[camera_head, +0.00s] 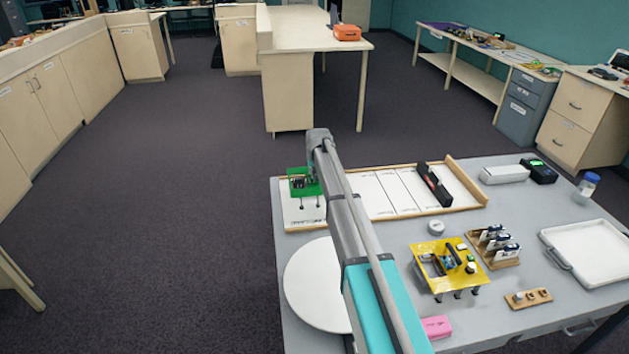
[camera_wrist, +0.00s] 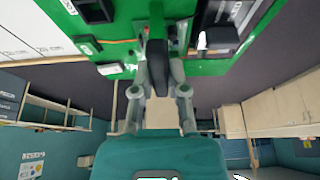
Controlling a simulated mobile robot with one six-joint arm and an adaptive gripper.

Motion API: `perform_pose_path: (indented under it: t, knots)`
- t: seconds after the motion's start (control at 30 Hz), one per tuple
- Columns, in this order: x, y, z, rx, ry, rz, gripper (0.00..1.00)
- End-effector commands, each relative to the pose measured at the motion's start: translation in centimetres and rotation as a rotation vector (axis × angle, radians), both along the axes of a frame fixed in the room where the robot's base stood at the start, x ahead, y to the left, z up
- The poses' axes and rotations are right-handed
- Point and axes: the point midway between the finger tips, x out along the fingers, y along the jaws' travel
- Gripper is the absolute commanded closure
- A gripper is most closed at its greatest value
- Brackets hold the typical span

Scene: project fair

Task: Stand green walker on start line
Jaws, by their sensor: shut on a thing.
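The green walker (camera_head: 299,187) is a green board with dark parts on top and short dark legs below. It is at the left end of the white track board (camera_head: 385,190), near printed text by the front edge. It looks upright; I cannot tell if its feet touch the board. In the wrist view the green board (camera_wrist: 125,45) fills the top. My gripper (camera_wrist: 158,62) is shut on a dark upright part of the walker. In the head view my arm hides the fingers and some of the track. The start line itself is not clearly readable.
A black block (camera_head: 433,185) stands on the track's right part. A yellow walker (camera_head: 440,272), a wooden rack of small modules (camera_head: 495,262) and a white tray (camera_head: 590,250) are to the right. A round white disc (camera_head: 310,290) lies in front of the track.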

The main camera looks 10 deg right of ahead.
Motion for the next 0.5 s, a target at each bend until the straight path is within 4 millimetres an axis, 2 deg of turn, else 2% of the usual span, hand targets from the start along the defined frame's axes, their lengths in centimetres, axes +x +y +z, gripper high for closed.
perform_pose_path:
  t: [0.27, 0.5]
  knots:
    - [0.1, 0.1, 0.0, 0.000, -0.001, 0.001, 1.00]
    - [1.0, 0.1, -1.4, 0.000, -0.001, 0.001, 1.00]
